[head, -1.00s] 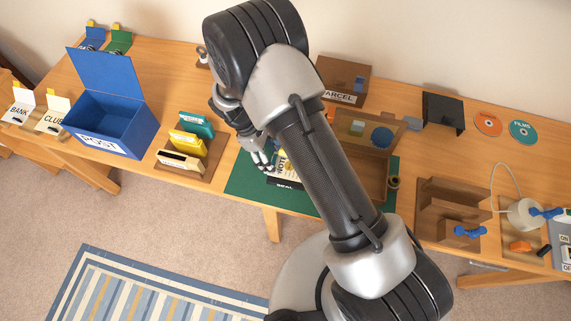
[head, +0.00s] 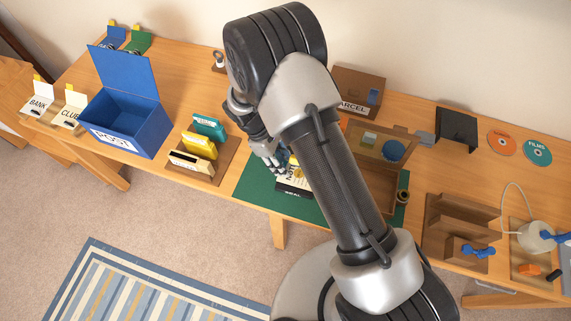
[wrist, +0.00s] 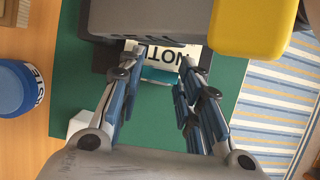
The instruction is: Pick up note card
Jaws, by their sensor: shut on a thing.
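The note card (head: 291,178) is white with black lettering and is at the green mat in the head view, partly covered by my gripper. In the wrist view the note card (wrist: 168,54) shows the letters "NOT", upside down, with a teal strip along its near edge. My gripper (head: 279,166) is over the mat, its fingers at the card. In the wrist view the fingertips of my gripper (wrist: 157,68) are on either side of the card, shut on it.
A black item marked "SEAL" (head: 294,193) is at the front of the green mat (head: 252,181). A blue "POST" box (head: 128,122) and a rack of cards (head: 222,160) stand to the left. An open wooden box (head: 374,185) stands right, a "PARCEL" carton (head: 359,88) behind.

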